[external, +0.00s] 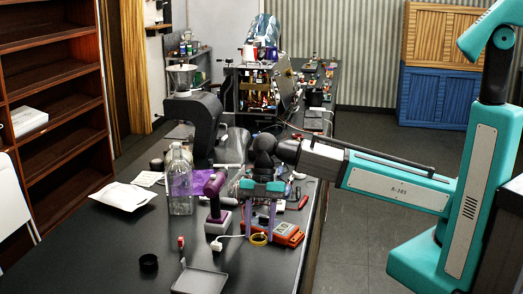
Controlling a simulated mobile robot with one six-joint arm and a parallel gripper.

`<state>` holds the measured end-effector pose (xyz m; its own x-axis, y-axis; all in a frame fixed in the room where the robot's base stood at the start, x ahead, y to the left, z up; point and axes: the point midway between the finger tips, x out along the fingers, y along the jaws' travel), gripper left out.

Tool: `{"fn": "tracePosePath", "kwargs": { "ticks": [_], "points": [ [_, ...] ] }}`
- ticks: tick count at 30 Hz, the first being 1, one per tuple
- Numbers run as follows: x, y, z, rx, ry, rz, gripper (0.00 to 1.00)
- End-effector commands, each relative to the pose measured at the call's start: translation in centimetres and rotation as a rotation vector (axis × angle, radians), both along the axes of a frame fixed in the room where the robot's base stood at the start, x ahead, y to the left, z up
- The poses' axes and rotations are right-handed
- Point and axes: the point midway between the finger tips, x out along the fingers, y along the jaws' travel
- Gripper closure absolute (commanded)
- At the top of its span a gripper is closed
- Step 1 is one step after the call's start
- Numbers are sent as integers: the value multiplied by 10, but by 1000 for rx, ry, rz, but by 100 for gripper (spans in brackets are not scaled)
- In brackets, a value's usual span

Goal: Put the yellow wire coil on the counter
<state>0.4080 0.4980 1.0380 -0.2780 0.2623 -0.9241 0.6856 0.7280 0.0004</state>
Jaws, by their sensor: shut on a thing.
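The yellow wire coil (259,239) is a small ring low between the fingertips of my gripper (260,234). My gripper points down over the dark counter (90,245), with its two purple fingers on either side of the coil, and is shut on it. The coil is at or just above the counter top; I cannot tell whether it touches. An orange multimeter (286,234) is close beside the coil on the right. The far side of the coil is too small to make out.
A purple-handled tool on a base (216,205) stands just left of my gripper, with a white plug (217,244) before it. A glass bottle (180,185), a grey tray (199,281) and a black cup (148,263) are nearby. The front left counter is mostly clear.

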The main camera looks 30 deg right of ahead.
Motion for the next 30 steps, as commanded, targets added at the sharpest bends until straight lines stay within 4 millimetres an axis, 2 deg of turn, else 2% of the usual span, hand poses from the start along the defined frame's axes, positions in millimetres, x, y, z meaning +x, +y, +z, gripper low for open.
{"fn": "tracePosePath", "kwargs": {
  "ticks": [9,30],
  "points": [
    [0,0,19,0,0,1,82],
    [0,0,20,0,0,0,82]
  ]
}}
